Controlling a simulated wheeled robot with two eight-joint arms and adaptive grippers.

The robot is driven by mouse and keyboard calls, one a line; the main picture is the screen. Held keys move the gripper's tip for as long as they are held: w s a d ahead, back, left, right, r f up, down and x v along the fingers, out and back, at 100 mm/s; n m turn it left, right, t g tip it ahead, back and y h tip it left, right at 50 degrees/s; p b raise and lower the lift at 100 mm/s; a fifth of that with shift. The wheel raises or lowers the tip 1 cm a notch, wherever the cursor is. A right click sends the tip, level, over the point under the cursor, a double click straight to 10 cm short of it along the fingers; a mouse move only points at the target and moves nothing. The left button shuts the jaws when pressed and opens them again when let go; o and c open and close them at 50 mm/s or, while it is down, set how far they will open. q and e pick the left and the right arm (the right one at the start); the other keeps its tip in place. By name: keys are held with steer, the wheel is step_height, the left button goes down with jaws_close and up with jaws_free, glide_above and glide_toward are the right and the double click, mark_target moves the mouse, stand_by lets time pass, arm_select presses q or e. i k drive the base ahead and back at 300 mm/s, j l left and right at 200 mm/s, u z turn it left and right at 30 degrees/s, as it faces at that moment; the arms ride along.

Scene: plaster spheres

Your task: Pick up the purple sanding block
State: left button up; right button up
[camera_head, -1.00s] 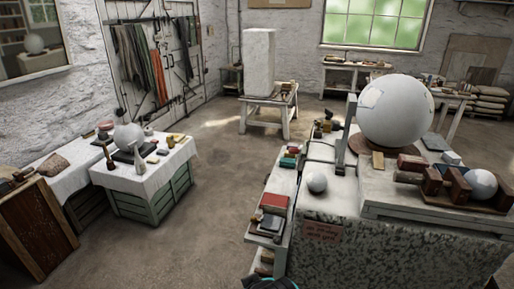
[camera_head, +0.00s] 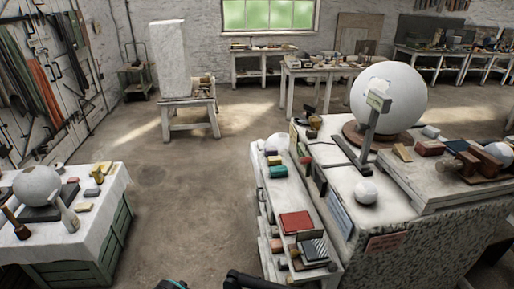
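I cannot make out a purple sanding block for certain at this size. Several small blocks sit on the white side shelf (camera_head: 262,190) in the middle, among them a green one (camera_head: 277,171), a red one (camera_head: 296,222) and a striped dark one (camera_head: 313,249). Smaller pinkish and brown blocks lie at the shelf's lower left end. Reddish-brown blocks (camera_head: 430,148) lie on the raised slab at the right. Dark parts of my own body show at the bottom edge. Neither gripper's fingers can be seen.
A cloth-covered table (camera_head: 100,208) with another sphere (camera_head: 37,185) stands at the left. The floor (camera_head: 180,190) between is clear.

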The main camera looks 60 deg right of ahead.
mark_target(272, 151)
steer(key=i+l+z, duration=0.15)
steer(key=i+z, duration=0.6)
steer(key=i+j+z, duration=0.2)
steer(key=i+z, duration=0.2)
steer(key=i, duration=0.15)
steer(key=i+j+z, duration=0.25)
steer(key=i+z, duration=0.15)
steer(key=i+l+z, duration=0.15)
steer(key=i+z, duration=0.25)
steer(key=i+l+z, duration=0.15)
steer(key=z, duration=0.25)
steer(key=i+z, duration=0.4)
steer(key=i+j+z, duration=0.15)
steer(key=z, duration=0.3)
steer(key=i+z, duration=0.1)
steer(key=z, duration=0.35)
steer(key=i+z, duration=0.1)
steer(key=z, duration=0.4)
steer(key=j+z, duration=0.1)
steer(key=z, duration=0.35)
steer(key=i+j+z, duration=0.1)
steer(key=z, duration=0.4)
